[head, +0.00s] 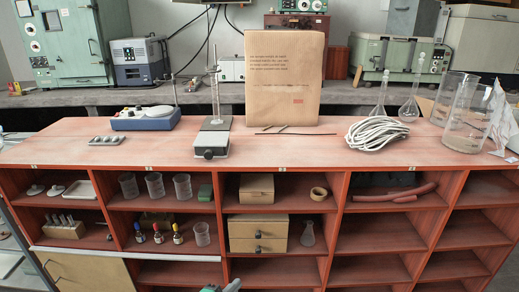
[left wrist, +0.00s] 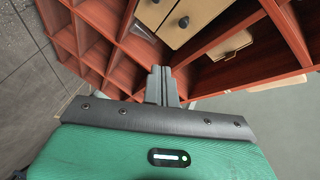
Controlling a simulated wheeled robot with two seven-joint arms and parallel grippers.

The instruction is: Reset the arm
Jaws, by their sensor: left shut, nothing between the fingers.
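My left gripper (head: 222,287) shows only as a small green and dark piece at the bottom edge of the head view, in front of the red shelf unit's lower part. In the left wrist view, the two grey fingers of my left gripper (left wrist: 162,72) are together and hold nothing. Its green body fills the bottom of that view. The red shelf unit (left wrist: 115,25) lies beyond the fingertips, and I cannot tell how far away. My right gripper is in neither view.
Open shelves below hold beakers (head: 155,185) and wooden drawers (head: 258,227). Several lower right compartments are empty.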

